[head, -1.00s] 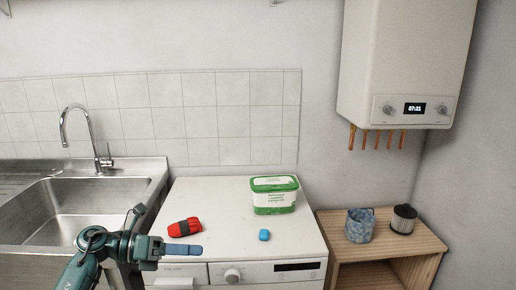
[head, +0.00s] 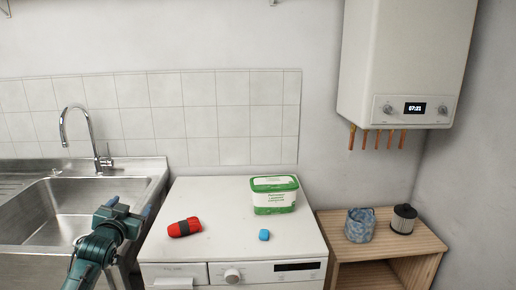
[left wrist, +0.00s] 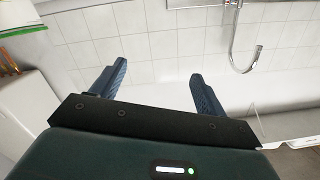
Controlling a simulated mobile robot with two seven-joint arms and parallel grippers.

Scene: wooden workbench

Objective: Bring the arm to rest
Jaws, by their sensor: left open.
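My left gripper (head: 130,207) is above the front right part of the sink, left of the white washing machine. It points away toward the tiled wall. In the left wrist view its two blue fingers (left wrist: 158,74) stand wide apart with nothing between them. The gripper touches none of the objects on the machine. My right gripper is in neither view.
A steel sink (head: 150,168) with a tap (head: 92,135) is left.

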